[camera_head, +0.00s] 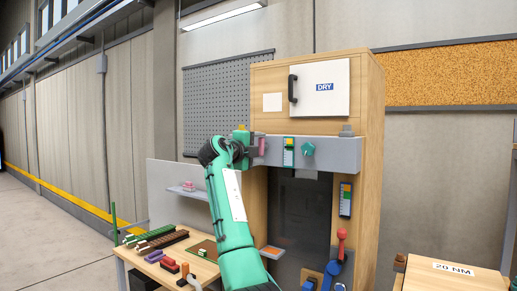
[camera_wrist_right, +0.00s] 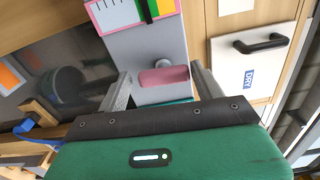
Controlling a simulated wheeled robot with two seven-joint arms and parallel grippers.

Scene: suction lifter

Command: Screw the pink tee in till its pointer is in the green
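The pink tee (camera_wrist_right: 165,76) sticks out from the grey bar (camera_head: 335,153) across the cabinet front. In the head view the tee (camera_head: 262,146) shows just beside my right gripper (camera_head: 252,149). In the right wrist view my right gripper (camera_wrist_right: 164,90) is open, with one finger on each side of the tee and a gap visible at least on the left. A pink-framed gauge (camera_wrist_right: 108,16) sits beside the tee, with white, yellow and green parts and a dark pointer mark near the green; its exact reading is hard to tell. My left gripper is not in view.
A second gauge (camera_head: 289,152) and a teal knob (camera_head: 308,149) sit right of the tee. The cabinet door (camera_head: 322,100) marked DRY is above. A red-knobbed lever (camera_head: 341,240) is below. A table (camera_head: 150,262) with parts stands left, a 20 NM box (camera_head: 452,285) right.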

